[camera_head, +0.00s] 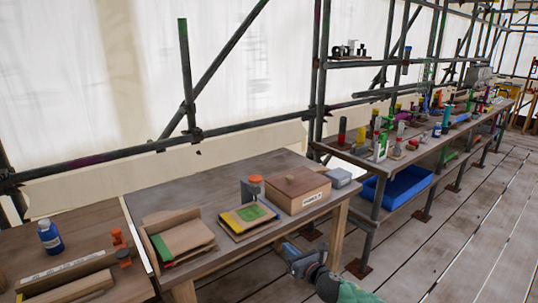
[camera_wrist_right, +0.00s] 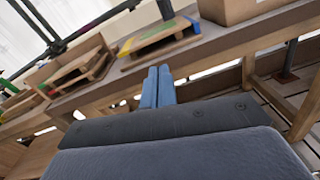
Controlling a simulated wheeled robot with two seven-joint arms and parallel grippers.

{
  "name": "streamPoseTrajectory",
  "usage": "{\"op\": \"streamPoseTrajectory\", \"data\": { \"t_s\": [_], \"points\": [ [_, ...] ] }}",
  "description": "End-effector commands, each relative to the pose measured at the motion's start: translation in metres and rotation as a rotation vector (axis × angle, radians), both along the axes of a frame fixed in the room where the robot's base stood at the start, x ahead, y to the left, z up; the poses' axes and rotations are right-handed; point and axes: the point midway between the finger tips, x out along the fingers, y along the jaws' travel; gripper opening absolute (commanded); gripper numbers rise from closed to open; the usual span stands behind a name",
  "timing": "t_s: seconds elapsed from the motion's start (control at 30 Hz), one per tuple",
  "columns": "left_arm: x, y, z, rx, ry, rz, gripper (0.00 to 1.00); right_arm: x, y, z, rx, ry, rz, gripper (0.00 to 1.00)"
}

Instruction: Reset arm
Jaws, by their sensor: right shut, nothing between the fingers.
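My right gripper (camera_head: 286,249) is in the lower middle of the head view, in front of the wooden table's front edge and over the plank floor. It also shows in the right wrist view (camera_wrist_right: 158,85), where its two blue fingers lie side by side with nothing between them. It is shut and empty. My right arm comes in from the bottom of the head view. My left gripper is in neither view.
The wooden table (camera_head: 185,200) holds a lidded box (camera_head: 298,193), a board with a green patch (camera_head: 248,216) and stacked boards (camera_head: 183,238). A blue bottle (camera_head: 50,238) stands at left. A cluttered bench with a blue bin (camera_head: 402,187) runs back right. Plank floor at right is clear.

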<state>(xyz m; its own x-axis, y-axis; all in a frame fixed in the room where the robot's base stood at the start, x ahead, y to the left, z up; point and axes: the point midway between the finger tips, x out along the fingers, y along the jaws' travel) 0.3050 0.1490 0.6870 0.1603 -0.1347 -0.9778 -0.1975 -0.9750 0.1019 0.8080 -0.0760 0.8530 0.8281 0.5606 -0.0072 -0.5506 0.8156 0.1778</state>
Motion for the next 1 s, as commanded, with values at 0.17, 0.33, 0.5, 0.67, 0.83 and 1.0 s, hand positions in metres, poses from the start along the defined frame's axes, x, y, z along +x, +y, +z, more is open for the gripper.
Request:
{"op": "streamPoseTrajectory", "data": {
  "t_s": [0.17,0.33,0.5,0.67,0.83,1.0],
  "points": [
    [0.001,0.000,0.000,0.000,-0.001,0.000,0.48,0.015,-0.027,-0.008,0.266,0.207,-0.175,0.00],
    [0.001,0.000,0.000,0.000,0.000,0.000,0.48,0.015,-0.051,-0.001,0.605,0.392,-0.375,0.00],
    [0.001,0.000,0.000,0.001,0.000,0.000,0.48,0.012,-0.074,0.031,0.970,0.511,-0.553,0.00],
    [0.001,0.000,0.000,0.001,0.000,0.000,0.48,-0.004,-0.081,0.062,1.314,0.605,-0.686,0.00],
    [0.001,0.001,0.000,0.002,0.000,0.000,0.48,-0.047,-0.080,0.065,1.677,0.739,-0.856,0.00],
    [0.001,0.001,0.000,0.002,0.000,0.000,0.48,-0.101,-0.078,0.048,1.937,0.864,-1.032,0.00]
  ]
}}
